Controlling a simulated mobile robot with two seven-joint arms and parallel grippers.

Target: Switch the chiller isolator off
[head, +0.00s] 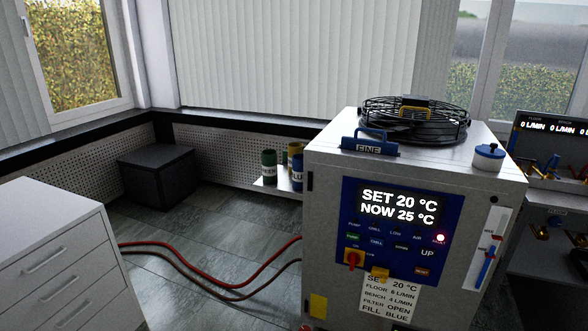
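The chiller is a white cabinet (325,215) right of centre in the head view. Its blue control panel (350,200) has a display (398,206) reading SET 20 °C and NOW 25 °C. A red rotary knob on a yellow plate (354,259), which looks like the isolator, sits at the panel's lower left; its exact setting is too small to read. A red lamp (440,238) glows at the panel's right. Neither of my grippers is in view.
A fan (414,118) and a blue-handled part marked FINE (369,146) are on the cabinet top. A white drawer unit (50,250) stands at left. Red hoses (210,280) cross the floor. A bench with flow displays (553,125) stands at right.

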